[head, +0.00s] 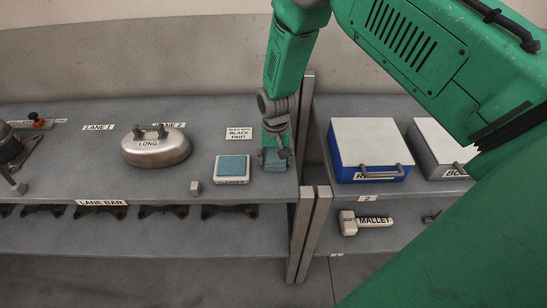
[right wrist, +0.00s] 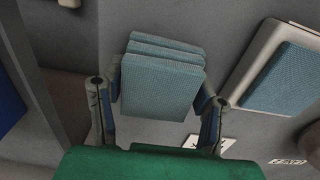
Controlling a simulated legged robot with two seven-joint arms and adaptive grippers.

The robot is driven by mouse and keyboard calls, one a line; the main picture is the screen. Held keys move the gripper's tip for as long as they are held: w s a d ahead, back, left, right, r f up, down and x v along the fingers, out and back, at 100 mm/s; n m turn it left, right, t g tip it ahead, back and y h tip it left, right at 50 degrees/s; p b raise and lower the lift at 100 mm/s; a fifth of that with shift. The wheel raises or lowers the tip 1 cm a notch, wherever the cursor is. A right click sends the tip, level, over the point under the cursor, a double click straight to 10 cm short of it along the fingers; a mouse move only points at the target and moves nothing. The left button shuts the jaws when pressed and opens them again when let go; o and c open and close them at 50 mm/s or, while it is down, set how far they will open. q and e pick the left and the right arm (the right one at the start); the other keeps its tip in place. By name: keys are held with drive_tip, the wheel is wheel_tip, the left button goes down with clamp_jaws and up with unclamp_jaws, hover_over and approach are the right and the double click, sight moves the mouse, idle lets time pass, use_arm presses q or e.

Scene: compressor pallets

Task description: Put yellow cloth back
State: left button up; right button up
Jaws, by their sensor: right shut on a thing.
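No yellow cloth shows in either view. My right gripper (head: 275,150) is shut on a folded blue-grey cloth (head: 271,160), just above the grey bench near its right end. In the right wrist view the same cloth (right wrist: 158,85) hangs in layers between the two fingers of the right gripper (right wrist: 160,100). A pale labelled holder (head: 232,181) with a similar blue-grey pad (head: 233,164) lies on the bench, left of the gripper and apart from it. Its side also shows in the right wrist view (right wrist: 248,63). My left gripper is not in view.
A silver lid-like part (head: 156,150) marked LONG sits on the bench (head: 75,165). A small grey block (head: 195,187) lies near the front edge. A post (head: 305,215) stands right of the gripper. Beyond it are a blue box (head: 370,150), a grey box (head: 440,150) and a mallet (head: 365,222).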

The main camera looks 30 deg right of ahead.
sight(275, 152)
drive_tip(key=o, duration=1.2)
drive_tip(key=shift+d+f, duration=0.2)
drive_tip(key=shift+d, duration=0.05)
drive_tip(key=shift+d+f, duration=0.1)
drive_tip(key=shift+d, duration=0.4)
drive_tip(key=shift+r, duration=0.2)
drive_tip(key=r, duration=0.2)
drive_tip(key=a+r, duration=0.1)
drive_tip(key=r, duration=0.5)
drive_tip(key=shift+a+b, duration=0.2)
drive_tip(key=shift+b, duration=0.2)
drive_tip(key=r, duration=0.3)
drive_tip(key=shift+d+r, duration=0.2)
drive_tip(key=shift+d, duration=0.2)
drive_tip(key=shift+d+r, duration=0.2)
drive_tip(key=shift+r, duration=0.15)
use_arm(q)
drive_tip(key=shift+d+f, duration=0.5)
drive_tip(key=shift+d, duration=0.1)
use_arm(e)
drive_tip(key=shift+a, duration=0.1)
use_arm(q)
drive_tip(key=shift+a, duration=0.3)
use_arm(e)
drive_tip(key=shift+a, duration=0.3)
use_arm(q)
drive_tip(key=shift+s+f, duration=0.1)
